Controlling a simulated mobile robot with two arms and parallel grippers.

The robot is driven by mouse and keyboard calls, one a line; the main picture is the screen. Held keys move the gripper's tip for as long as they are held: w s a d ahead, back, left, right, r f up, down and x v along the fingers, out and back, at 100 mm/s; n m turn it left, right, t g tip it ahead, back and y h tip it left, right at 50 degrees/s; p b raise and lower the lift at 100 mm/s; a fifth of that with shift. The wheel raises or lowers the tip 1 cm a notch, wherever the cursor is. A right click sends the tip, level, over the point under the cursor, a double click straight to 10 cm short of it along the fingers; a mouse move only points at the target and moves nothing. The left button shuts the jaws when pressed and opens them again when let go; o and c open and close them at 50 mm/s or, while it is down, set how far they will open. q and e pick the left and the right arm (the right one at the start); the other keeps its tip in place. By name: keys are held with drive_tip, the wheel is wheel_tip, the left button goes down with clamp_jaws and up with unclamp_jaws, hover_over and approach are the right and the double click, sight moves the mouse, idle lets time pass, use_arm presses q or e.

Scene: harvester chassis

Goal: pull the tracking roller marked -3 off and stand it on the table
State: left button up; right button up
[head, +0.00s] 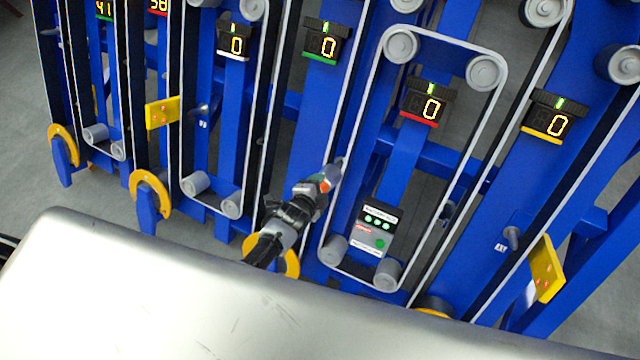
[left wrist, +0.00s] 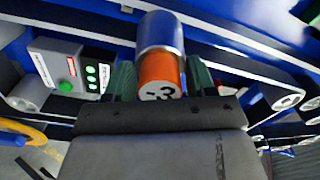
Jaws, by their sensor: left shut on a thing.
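The tracking roller (left wrist: 160,68) is a short cylinder with a metallic body and an orange band. Its white end face reads -3 in the left wrist view. In the head view it is a small orange and grey piece (head: 331,175) beside a blue upright. My left gripper (head: 320,184) is shut on it; in the left wrist view its green-padded fingers (left wrist: 160,84) press the roller from both sides. The roller's far end points at the blue frame, and I cannot tell whether it still touches its mount. My right gripper is not in view.
A control box (head: 375,230) with green buttons hangs right of the left gripper and shows in the left wrist view (left wrist: 72,70). Belts on grey pulleys (head: 388,274) run close by. A yellow ring (head: 285,262) and a display reading 0 (head: 428,106) are near.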

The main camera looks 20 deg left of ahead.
use_arm(q)
drive_tip(key=shift+p+v, duration=1.15)
drive_tip(key=shift+v, duration=0.25)
drive_tip(key=shift+w+r, duration=0.1)
drive_tip(key=shift+r, duration=0.1)
